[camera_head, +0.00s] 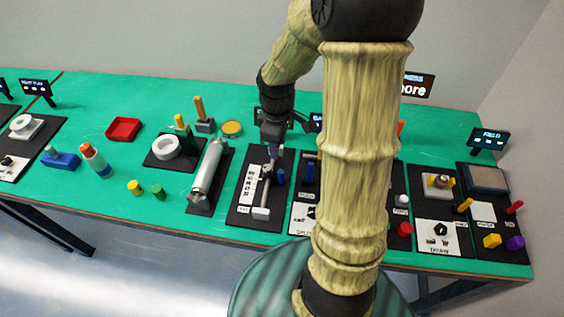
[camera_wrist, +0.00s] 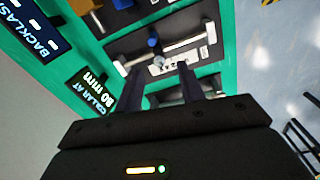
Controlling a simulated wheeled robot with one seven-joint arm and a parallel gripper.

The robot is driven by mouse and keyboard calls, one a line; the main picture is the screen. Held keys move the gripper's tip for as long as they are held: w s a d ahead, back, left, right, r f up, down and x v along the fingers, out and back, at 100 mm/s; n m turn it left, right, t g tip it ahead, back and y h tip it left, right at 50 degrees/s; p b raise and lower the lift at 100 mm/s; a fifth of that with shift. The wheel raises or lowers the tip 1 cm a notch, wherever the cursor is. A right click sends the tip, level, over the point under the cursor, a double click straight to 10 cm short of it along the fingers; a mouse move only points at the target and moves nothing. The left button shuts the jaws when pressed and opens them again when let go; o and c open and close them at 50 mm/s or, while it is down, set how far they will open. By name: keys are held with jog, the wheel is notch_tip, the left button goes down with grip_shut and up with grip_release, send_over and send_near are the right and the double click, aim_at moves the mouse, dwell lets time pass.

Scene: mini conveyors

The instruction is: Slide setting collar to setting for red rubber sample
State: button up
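The collar station is a black board (camera_head: 273,211) with a pale rod running along it, a pale end block (camera_head: 261,213) and a white printed card (camera_head: 249,184). A blue cylinder (camera_head: 281,177) stands beside the rod; it also shows in the wrist view (camera_wrist: 153,39). In the wrist view a display (camera_wrist: 91,93) reads "COLLAR AT 80 mm". My gripper (camera_wrist: 157,68) is open, fingers apart, over the rod. A small pale part (camera_wrist: 159,62) with a dark round spot shows between the fingertips; I cannot tell whether it is the collar or whether it is touched. The card's settings are too small to read.
A silver cylinder on a board (camera_head: 207,172) stands close on the left. A red tray (camera_head: 123,129) and a white ring (camera_head: 166,147) lie further left. A red piece (camera_head: 404,229) is at the right. My arm hides the stations in the middle.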

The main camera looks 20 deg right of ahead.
jog(key=s+a+r+m+t, duration=0.2)
jog(key=s+a+r+m, duration=0.1)
jog(key=s+a+m, duration=0.3)
jog(key=s+m, duration=0.2)
jog(key=m, duration=0.1)
jog(key=shift+s+a, duration=0.2)
jog(key=shift+s, duration=0.05)
jog(key=shift+w, duration=0.1)
